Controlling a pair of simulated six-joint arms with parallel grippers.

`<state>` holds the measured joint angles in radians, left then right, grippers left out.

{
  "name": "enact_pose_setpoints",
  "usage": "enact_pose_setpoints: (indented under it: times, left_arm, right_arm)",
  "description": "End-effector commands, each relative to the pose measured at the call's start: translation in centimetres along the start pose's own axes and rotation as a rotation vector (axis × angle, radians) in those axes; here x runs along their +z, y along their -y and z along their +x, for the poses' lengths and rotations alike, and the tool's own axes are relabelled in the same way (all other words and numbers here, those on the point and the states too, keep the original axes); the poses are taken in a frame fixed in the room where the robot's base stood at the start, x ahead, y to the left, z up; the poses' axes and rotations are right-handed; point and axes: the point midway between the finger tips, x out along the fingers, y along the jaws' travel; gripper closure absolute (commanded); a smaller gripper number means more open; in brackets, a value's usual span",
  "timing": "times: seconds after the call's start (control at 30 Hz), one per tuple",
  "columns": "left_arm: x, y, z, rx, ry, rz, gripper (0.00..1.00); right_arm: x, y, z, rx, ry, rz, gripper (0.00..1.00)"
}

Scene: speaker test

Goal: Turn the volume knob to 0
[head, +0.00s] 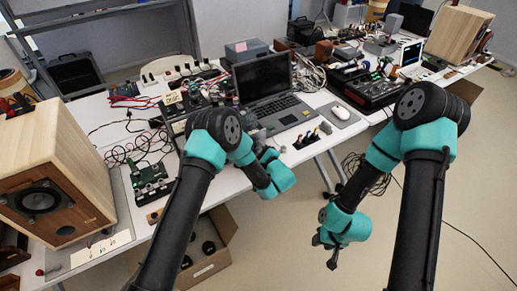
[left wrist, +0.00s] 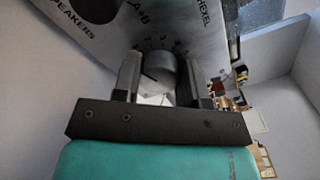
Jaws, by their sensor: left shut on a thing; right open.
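In the left wrist view a round grey volume knob (left wrist: 160,72) stands out from a silver panel (left wrist: 105,22) marked "SPEAKERS" and "A+B". Small dial marks run around the knob, and a short dark line shows on its face at the left. My left gripper (left wrist: 157,82) has one finger on each side of the knob and is shut on it. In the head view my left gripper (head: 266,158) is at the table's front edge, below the laptop; the knob is not distinguishable there. My right gripper (head: 328,248) is open and empty, low over the floor, off the table.
A laptop (head: 268,85), a mouse (head: 340,112) and a small tool rack (head: 306,139) lie near my left gripper. A wooden speaker (head: 55,175) stands at the left and another (head: 458,35) at the far right. An open cardboard box (head: 225,232) is on the floor.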

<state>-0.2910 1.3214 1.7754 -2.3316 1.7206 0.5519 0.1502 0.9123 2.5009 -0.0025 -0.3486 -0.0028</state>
Motion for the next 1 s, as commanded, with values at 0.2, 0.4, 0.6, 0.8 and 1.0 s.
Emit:
enact_pose_setpoints:
  times: [0.2,0.4,0.6,0.8,1.0]
  left_arm:
    - [-0.04,-0.12,-0.05,0.0,-0.001,-0.193,0.85]
    - [-0.06,-0.16,-0.06,0.0,-0.001,-0.329,0.85]
    - [-0.07,-0.19,-0.06,0.0,-0.001,-0.409,0.85]
    - [-0.08,-0.2,-0.06,0.0,-0.001,-0.437,0.85]
    - [-0.08,-0.2,-0.06,0.0,-0.001,-0.438,0.85]
  right_arm:
    - [0.0,0.0,0.0,0.0,0.0,0.0,0.57]
    - [0.0,0.0,0.0,0.0,0.0,0.0,0.57]
    - [0.0,0.0,0.0,0.0,0.0,0.0,0.57]
    - [0.0,0.0,0.0,0.0,0.0,0.0,0.57]
    - [0.0,0.0,0.0,0.0,0.0,0.0,0.57]
